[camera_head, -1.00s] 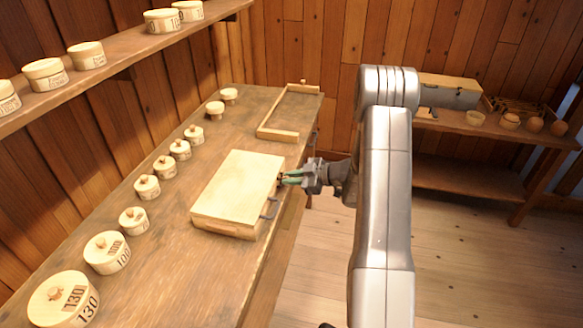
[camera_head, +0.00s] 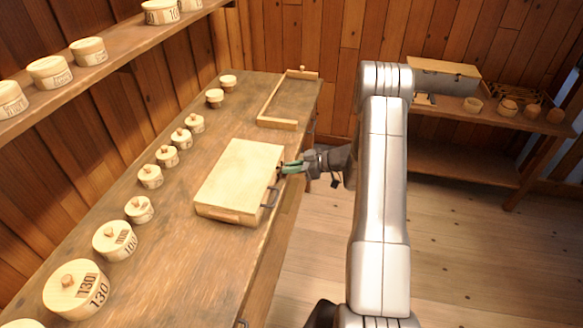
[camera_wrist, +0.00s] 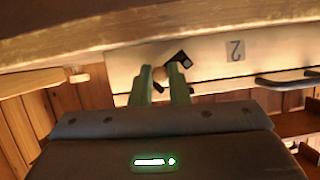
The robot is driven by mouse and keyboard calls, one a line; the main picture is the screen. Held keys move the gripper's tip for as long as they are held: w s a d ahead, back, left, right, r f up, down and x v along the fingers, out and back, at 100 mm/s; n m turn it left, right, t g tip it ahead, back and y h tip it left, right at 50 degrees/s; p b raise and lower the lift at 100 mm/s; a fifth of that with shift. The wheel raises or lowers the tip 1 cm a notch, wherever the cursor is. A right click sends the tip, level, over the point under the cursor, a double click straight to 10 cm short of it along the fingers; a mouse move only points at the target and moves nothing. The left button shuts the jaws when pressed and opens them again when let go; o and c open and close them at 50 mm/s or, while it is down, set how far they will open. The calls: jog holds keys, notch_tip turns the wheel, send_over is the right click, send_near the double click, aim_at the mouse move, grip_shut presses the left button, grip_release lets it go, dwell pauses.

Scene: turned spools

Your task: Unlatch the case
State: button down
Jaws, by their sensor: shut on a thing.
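The case (camera_head: 240,175) is a pale wooden box lying flat and closed on the bench. A dark bar handle (camera_head: 270,198) is on its right side. In the wrist view, which looks upside down, that pale side (camera_wrist: 215,72) carries a "2", the dark handle (camera_wrist: 287,78) and a small black latch piece (camera_wrist: 179,60). My gripper (camera_head: 284,168) is at the case's right side, beyond the handle. In the wrist view its green fingers (camera_wrist: 160,84) are closed around a small round tan knob (camera_wrist: 160,74) beside the black piece. The fingers hide part of the latch.
The bench (camera_head: 165,255) holds a row of lidded round boxes (camera_head: 115,240) left of the case and an open wooden tray (camera_head: 278,123) beyond it. A wall shelf (camera_head: 125,55) holds more boxes. A side table (camera_head: 470,125) stands at back right. Floor right of the bench is clear.

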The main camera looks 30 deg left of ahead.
jog(key=c, duration=1.4)
grip_release()
jog(key=b+v, duration=0.2)
jog(key=v, duration=1.2)
jog(key=shift+b, duration=0.3)
jog(key=shift+a, duration=0.1)
jog(key=p+x, duration=0.2)
jog(key=x, duration=1.2)
